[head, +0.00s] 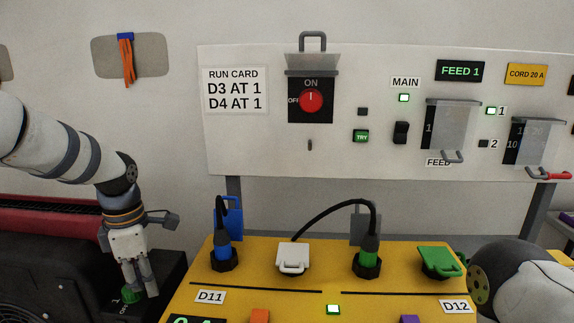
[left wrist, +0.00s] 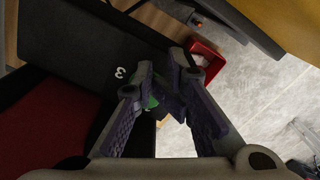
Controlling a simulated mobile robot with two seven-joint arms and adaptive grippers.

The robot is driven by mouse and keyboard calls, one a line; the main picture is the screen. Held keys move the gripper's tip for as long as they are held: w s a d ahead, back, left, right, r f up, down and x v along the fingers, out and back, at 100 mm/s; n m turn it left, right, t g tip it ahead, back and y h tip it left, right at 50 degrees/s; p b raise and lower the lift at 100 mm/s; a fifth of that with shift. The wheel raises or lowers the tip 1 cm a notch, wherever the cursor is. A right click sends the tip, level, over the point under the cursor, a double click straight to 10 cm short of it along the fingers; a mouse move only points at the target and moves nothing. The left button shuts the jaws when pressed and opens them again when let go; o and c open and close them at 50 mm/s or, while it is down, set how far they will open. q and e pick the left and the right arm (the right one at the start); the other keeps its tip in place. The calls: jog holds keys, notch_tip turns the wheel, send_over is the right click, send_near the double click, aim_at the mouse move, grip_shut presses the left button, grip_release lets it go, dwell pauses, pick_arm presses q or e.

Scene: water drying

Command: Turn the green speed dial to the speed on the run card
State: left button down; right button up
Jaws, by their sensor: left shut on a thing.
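The run card (head: 235,90) on the white panel reads D3 AT 1 and D4 AT 1. The green speed dial (head: 130,295) sits on a black box at the lower left. My left gripper (head: 141,288) points down and is shut on the dial. In the left wrist view, a bit of the green dial (left wrist: 150,102) shows between the fingers, with a white 3 on the black face beside it. The fingers hide most of the dial, so I cannot tell its setting. My right gripper is not in view; only part of my right arm shows at the lower right.
A yellow box (head: 320,283) with blue, white and green sockets stands right of my left gripper; a black cable arches above it. The white panel (head: 340,158) behind carries a red knob (head: 312,101) and switches. A red tray (left wrist: 209,62) lies below in the left wrist view.

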pick_arm(q)
jog(key=shift+w+a+f, duration=0.2)
jog(key=shift+a, duration=0.7)
jog(key=shift+w+d, duration=0.25)
jog(key=shift+d, duration=0.05)
notch_tip(320, 180, up, 6)
jog(key=shift+w+d+r, duration=0.15)
